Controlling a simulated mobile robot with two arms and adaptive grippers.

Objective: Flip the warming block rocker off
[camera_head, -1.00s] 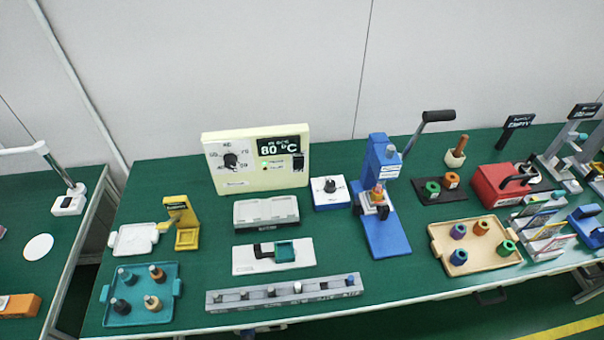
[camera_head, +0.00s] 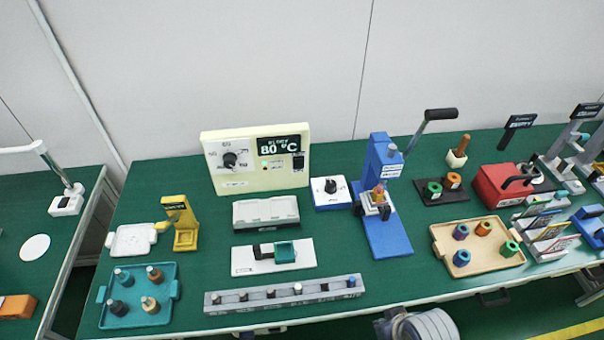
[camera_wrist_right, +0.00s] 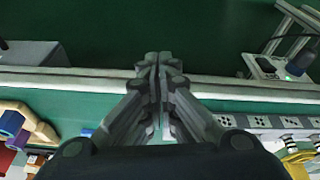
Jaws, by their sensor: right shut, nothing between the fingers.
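The warming block unit (camera_head: 255,185) is a cream box at the back of the green bench in the head view. It has a dial knob (camera_head: 229,160), a display (camera_head: 279,146) reading 80 °C and a small lit green lamp (camera_head: 264,163). The black rocker (camera_head: 298,162) is at its right, below the display; its tilt is too small to tell. My right gripper (camera_wrist_right: 158,62) is shut and empty in the right wrist view, over the bench's front edge, far from the rocker. Part of my right arm shows at the bottom of the head view. My left gripper is not in view.
In front of the unit are a grey tray (camera_head: 265,222), a white fixture (camera_head: 247,268) and a long grey rail (camera_head: 285,303). A white knob box (camera_head: 331,204) and a blue press (camera_head: 388,239) stand to its right, a yellow stand (camera_head: 184,238) to its left.

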